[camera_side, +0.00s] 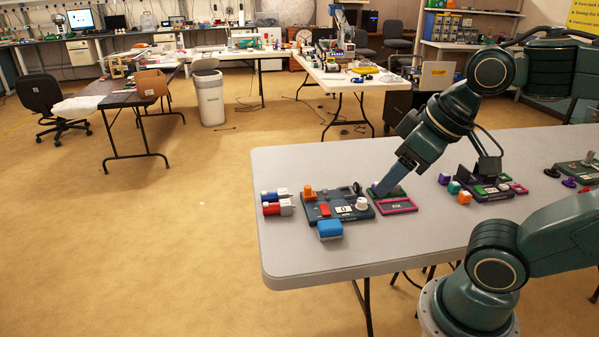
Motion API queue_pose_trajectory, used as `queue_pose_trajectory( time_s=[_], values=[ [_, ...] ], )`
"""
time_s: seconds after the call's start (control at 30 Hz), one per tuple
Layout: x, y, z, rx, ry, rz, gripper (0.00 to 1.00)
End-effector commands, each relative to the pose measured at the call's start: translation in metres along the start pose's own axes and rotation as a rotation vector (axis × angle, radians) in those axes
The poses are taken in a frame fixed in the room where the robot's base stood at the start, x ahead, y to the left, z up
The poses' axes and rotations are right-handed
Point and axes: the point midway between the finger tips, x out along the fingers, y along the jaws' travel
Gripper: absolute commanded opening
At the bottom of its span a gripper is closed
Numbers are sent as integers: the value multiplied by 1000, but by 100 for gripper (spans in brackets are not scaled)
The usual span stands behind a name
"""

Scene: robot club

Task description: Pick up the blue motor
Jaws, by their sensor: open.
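A small blue motor (270,196) with a grey end lies at the left end of the grey table (330,262). A red motor (276,209) lies just in front of it, close or touching. My gripper (380,190) points down to the left over a small green board with a pink-framed plate (396,206), well to the right of the blue motor. It is open with nothing visible in it. Its fingertips are small and overlap the board in this view, so I cannot tell whether they touch it.
A dark board (337,203) with an orange block, red button and white knob stands between the motors and my gripper. A blue block (329,229) sits at its front edge. More boards (487,188) stand to the right. The table's front left is clear.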

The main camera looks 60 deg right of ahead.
Motion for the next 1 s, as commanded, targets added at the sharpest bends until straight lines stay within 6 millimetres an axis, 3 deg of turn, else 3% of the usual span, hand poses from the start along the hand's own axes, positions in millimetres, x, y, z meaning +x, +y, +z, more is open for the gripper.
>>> queue_pose_trajectory(
  time_s=[0.57,0.77,1.0],
  values=[
    [0,0,-6,-8,-3,-1,47],
    [0,1,-31,-45,-20,-8,47],
    [8,6,-83,-123,-51,-27,47]
  ],
)
